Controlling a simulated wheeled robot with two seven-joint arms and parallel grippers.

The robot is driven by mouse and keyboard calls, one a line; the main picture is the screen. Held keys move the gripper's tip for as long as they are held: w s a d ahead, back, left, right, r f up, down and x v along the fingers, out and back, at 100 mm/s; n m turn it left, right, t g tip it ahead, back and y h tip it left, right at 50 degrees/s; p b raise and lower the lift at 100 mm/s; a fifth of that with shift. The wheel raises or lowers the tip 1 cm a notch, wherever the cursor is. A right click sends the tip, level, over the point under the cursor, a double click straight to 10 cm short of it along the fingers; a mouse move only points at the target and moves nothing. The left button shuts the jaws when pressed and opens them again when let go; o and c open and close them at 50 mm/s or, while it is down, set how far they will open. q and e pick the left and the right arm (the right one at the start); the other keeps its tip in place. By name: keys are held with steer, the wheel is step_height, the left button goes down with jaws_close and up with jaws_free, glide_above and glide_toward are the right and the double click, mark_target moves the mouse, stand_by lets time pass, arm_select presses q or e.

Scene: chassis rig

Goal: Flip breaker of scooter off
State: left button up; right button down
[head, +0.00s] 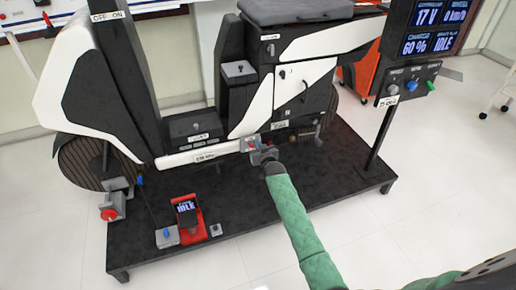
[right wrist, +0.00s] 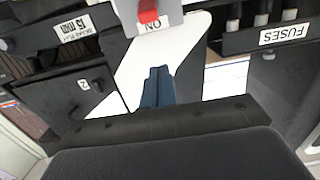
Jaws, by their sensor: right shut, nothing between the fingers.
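The white and black scooter (head: 310,85) stands on a black platform. A small grey box with a red toggle, which looks like the breaker (head: 252,144), sits low on its side. In the right wrist view the red toggle (right wrist: 148,10) shows at the top edge, partly cut off, above a plate marked ON. My right gripper (head: 268,160) is just below and right of the box in the head view. Its shut fingers (right wrist: 158,88) point toward the ON plate, apparently with a gap; contact is hard to judge. My left gripper is not in view.
A FUSES label (right wrist: 284,31) sits right of the toggle in the wrist view. A display post (head: 378,140) with coloured buttons stands at the right. A red device (head: 188,218) and a grey box (head: 167,237) sit on the platform's front left. The white floor around is mostly clear.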

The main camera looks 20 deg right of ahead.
glide_above(252, 144)
steer(key=shift+s+f+b, duration=0.25)
steer(key=shift+f+b, duration=0.1)
steer(key=shift+s+f, duration=0.35)
steer(key=shift+f, duration=0.3)
steer(key=shift+s+f, duration=0.3)
steer(key=shift+f, duration=0.3)
steer(key=shift+s+f, duration=0.3)
steer(key=shift+f, duration=0.25)
steer(key=shift+f+b, duration=0.15)
steer(key=shift+b, duration=0.2)
